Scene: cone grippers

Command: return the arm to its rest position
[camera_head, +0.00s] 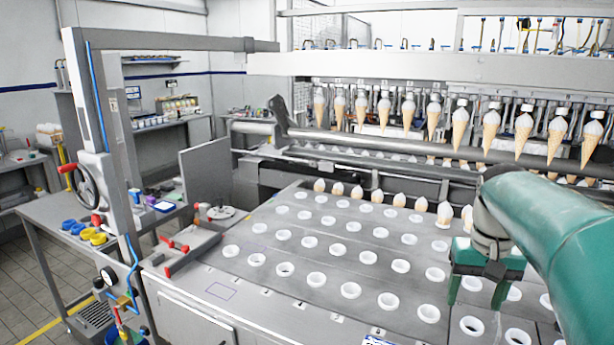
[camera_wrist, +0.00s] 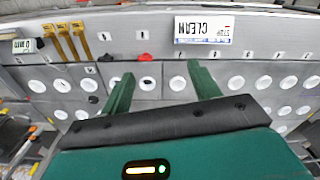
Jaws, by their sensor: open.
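My arm (camera_head: 560,235) is green and reaches in from the right of the head view. My gripper (camera_head: 475,296) is open and points down over the right side of the grey plate with white-rimmed holes (camera_head: 215,275). Nothing shows between its two green fingers. In the wrist view my gripper (camera_wrist: 160,82) shows its fingers spread apart, with the holed plate (camera_wrist: 170,104) beyond them. Whether the fingertips touch the plate cannot be told.
A row of ice cream cones (camera_head: 460,125) hangs from the machine's long beam (camera_head: 420,68) behind the plate. More cones (camera_head: 357,192) stand in the back row of holes. A side table (camera_head: 60,210) with coloured rings is at left. A "CLEAN" label (camera_wrist: 204,30) lies near the plate's edge.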

